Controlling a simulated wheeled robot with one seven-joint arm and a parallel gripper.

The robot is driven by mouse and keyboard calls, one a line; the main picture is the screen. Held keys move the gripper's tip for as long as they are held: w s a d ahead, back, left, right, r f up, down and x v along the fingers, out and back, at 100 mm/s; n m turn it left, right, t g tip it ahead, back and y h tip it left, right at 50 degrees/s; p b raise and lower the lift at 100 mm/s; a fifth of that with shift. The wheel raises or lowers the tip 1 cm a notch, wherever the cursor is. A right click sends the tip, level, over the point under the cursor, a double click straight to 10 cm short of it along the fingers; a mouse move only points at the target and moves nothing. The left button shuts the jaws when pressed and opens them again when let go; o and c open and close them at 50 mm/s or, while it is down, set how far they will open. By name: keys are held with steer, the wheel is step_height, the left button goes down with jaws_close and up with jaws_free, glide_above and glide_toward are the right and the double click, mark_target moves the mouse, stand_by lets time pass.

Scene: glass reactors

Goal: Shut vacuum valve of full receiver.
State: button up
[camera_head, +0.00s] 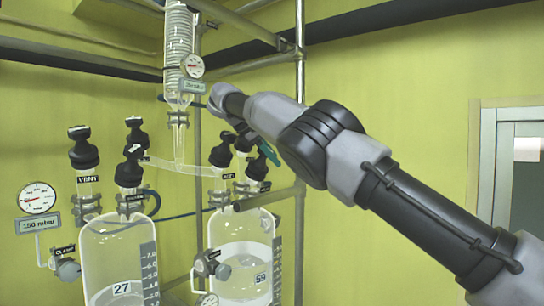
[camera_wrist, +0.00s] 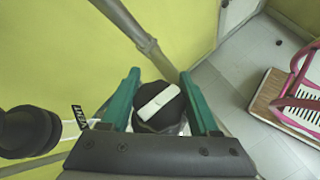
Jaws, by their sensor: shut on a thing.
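The right glass receiver (camera_head: 243,285), marked 59, holds pale liquid to a higher level than the left receiver (camera_head: 118,255), marked 27. Black valve knobs stand on top of both. My gripper (camera_head: 268,152) is at the right receiver's top, beside its black knobs, partly hidden by my arm. In the wrist view, my gripper (camera_wrist: 160,98) has its teal fingers shut on a black valve knob (camera_wrist: 155,117) with a white bar on top. The bar lies slightly tilted across the knob. The held valve's own label is not readable.
Another black knob (camera_wrist: 28,131) is left of my gripper, with a small label (camera_wrist: 78,117) between. A glass condenser (camera_head: 179,50) and metal frame post (camera_head: 299,110) stand close to my arm. A pressure gauge (camera_head: 37,198) is at far left.

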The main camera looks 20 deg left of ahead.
steer(key=shift+f, duration=0.2)
stand_by(0.3)
steer(key=o, duration=1.4)
steer(key=shift+r, duration=0.1)
